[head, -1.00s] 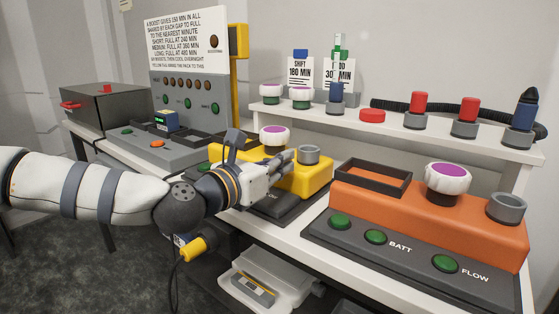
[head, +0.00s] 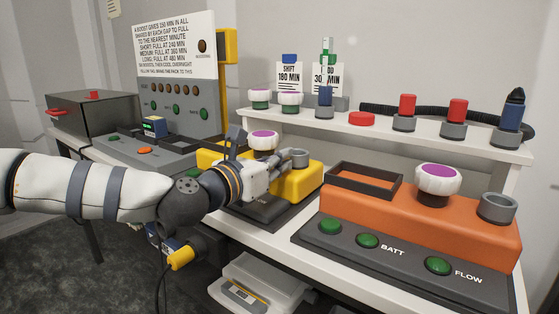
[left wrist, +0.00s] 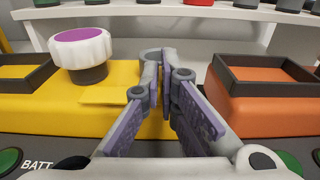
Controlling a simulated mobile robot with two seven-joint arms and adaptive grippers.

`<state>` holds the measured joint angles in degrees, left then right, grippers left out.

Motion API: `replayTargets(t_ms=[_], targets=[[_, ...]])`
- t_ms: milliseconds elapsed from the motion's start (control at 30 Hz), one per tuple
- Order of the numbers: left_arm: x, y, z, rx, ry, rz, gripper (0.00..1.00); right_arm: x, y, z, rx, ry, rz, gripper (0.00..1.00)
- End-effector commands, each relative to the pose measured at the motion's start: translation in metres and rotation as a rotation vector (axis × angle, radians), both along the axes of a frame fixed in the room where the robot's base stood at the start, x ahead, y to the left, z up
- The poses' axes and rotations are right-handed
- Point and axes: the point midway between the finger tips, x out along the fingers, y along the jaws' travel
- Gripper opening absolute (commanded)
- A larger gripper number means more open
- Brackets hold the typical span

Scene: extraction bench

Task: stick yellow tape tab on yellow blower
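The yellow blower (head: 303,184) stands on the bench with a white and purple knob (head: 264,141) and a grey socket (head: 299,158). It also fills the left of the left wrist view (left wrist: 30,108). A flat, paler yellow piece that looks like the tape tab (left wrist: 104,95) lies at the blower's top front edge, below the knob. My left gripper (head: 284,160) is over the blower's front. In the left wrist view my left gripper (left wrist: 160,58) has its fingertips almost together, just right of the pale piece, with nothing clearly held. Whether finger and piece touch is hidden. My right gripper is out of view.
An orange blower (head: 420,225) stands close on the right, with a narrow gap between. A white shelf (head: 400,138) behind carries knobs, caps and cards. A grey charging station (head: 185,105) is at the back left. A cabled yellow plug (head: 181,258) hangs below my wrist.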

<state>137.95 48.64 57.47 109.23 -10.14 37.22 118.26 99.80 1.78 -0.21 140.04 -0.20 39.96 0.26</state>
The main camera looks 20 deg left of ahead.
Motion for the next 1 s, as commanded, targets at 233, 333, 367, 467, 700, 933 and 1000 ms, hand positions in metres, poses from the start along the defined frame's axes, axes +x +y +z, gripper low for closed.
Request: replayTargets(t_ms=[233,333,367,467,700,933,1000], targets=[[0.0001,0.0001,-0.0025,-0.001,0.001,0.000,0.00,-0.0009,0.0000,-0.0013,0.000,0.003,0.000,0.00],[0.0001,0.0001,-0.0043,-0.001,0.001,0.000,0.00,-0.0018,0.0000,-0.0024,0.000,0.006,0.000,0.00],[0.0001,0.0001,-0.0048,-0.001,0.001,0.000,0.00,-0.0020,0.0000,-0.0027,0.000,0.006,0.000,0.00],[0.0001,0.0000,-0.0063,0.000,0.002,0.000,0.00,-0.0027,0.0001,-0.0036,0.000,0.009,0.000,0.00],[0.0000,0.0000,-0.0082,0.000,0.002,0.000,0.00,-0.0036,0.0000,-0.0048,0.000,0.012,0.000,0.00],[-0.0001,0.0001,-0.0088,0.000,0.003,0.000,0.00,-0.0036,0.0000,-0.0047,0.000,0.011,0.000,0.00],[-0.0001,0.0001,-0.0090,0.000,0.003,0.000,0.00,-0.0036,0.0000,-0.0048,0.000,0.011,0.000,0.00]])
